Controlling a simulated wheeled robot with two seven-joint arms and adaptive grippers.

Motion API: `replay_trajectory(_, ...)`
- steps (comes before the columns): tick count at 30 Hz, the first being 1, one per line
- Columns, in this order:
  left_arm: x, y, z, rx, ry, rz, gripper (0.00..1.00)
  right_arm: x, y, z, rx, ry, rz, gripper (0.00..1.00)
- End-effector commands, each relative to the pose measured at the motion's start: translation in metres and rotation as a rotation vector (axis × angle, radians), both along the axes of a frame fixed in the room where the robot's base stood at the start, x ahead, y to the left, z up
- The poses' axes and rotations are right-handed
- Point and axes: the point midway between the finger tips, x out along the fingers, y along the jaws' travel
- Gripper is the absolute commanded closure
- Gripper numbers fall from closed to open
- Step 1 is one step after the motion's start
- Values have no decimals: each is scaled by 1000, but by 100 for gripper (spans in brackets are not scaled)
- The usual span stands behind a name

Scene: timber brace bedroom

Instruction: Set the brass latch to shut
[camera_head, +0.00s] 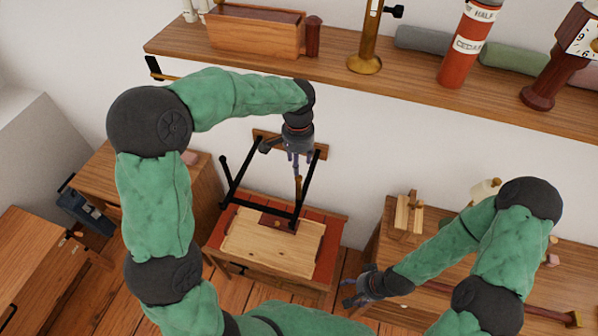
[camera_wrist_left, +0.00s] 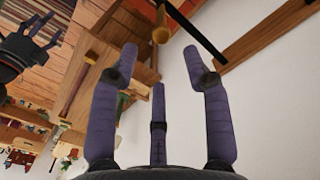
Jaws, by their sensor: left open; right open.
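A small brass-coloured piece (camera_head: 298,188), which looks like the brass latch, stands by a black bar frame (camera_head: 262,207) over a small table. It also shows past the fingertips in the left wrist view (camera_wrist_left: 161,35), apart from them. Whether it is set to shut cannot be told. My left gripper (camera_head: 297,166) points down just above it in the head view, with open, empty fingers. In the left wrist view its purple fingers (camera_wrist_left: 160,70) are spread. My right gripper (camera_head: 355,290) is open and empty, low at the right, away from the latch.
The small table (camera_head: 327,262) has a red top with a pale wooden board (camera_head: 260,248) on it. A wall shelf (camera_head: 410,90) with a wooden box (camera_head: 255,35), a brass stand (camera_head: 365,62) and a red cylinder (camera_head: 466,45) runs above. A wooden bench stands at right.

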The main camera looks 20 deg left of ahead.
Motion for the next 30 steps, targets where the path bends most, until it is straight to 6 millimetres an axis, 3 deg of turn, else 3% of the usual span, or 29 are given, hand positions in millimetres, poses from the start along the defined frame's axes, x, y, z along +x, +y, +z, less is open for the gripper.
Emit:
replay_trajectory(6, -1, 0, -41, 0, 5, 0, 52, 1, 0, 4, 0, -1, 0, 34)
replay_trajectory(12, 0, 0, -65, 0, 3, 1, 52, 1, 0, 6, 0, -1, 0, 34)
replay_trajectory(25, 0, 0, -75, 0, 1, 0, 52, 1, 0, 6, 0, -1, 0, 34)
replay_trajectory(26, 0, 0, -75, 0, 1, 0, 55, 1, 0, 6, 0, -1, 0, 34)
replay_trajectory(30, 0, 0, -75, 0, 0, 0, 94, 1, 0, 6, 0, -1, 0, 34)
